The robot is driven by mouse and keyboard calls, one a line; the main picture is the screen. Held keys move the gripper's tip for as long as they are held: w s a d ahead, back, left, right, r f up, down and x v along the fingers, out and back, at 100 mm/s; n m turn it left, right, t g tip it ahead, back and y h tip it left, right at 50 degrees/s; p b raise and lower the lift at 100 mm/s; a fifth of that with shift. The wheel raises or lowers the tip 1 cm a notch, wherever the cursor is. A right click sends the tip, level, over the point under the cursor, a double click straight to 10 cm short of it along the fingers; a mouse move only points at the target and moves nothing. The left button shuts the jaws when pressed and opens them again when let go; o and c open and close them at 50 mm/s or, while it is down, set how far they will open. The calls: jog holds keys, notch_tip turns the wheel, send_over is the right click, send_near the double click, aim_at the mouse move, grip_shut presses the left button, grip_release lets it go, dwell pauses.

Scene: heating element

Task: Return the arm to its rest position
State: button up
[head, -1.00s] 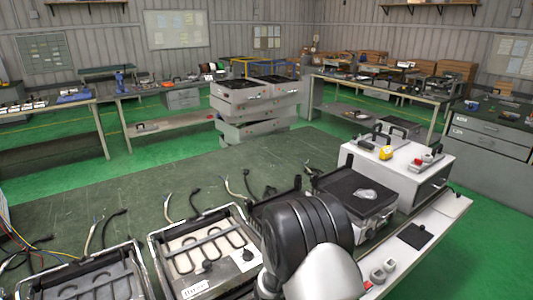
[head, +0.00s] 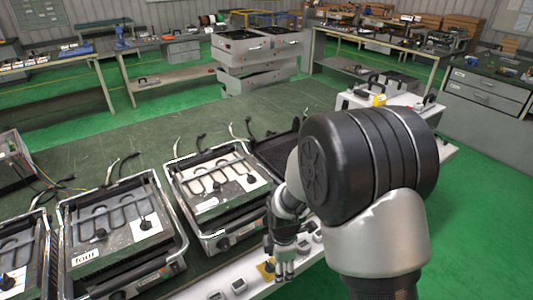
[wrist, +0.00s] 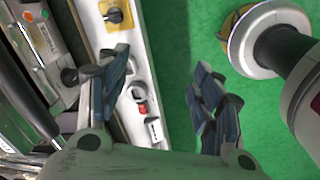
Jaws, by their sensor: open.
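My arm stands large in the right half of the head view, folded, with its black joint and grey link close to the camera. My gripper (head: 285,268) hangs low by the front edge of the workbench (head: 120,148), pointing down. In the wrist view my gripper (wrist: 163,75) has its two dark fingers wide apart, with nothing between them but the white ledge (wrist: 148,70) and green floor beneath. The gripper appears to touch nothing.
Small switches (head: 239,286) and a yellow plate with a black knob (wrist: 115,15) lie on the ledge. Green floor (head: 480,230) is clear at right.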

jog(key=s+d+r+m+t, duration=0.1)
jog(key=s+d+r+m, duration=0.15)
jog(key=r, duration=0.35)
jog(key=s+d+r+m, duration=0.1)
jog(key=s+r+m, duration=0.1)
jog(key=r+m, duration=0.3)
jog(key=s+d+r+m+t, duration=0.1)
jog(key=s+d+r+m, duration=0.1)
jog(key=r, duration=0.5)
jog(key=s+d+r+m, duration=0.2)
jog(key=s+r+m, duration=0.2)
jog(key=s, duration=0.3)
jog(key=s+d+r+m+t, duration=0.1)
jog(key=s+d+r+m, duration=0.2)
jog(key=s+m, duration=0.3)
jog(key=shift+s+r+m+t, duration=0.35)
jog(key=shift+s+r, duration=0.1)
jog(key=shift+s, duration=0.25)
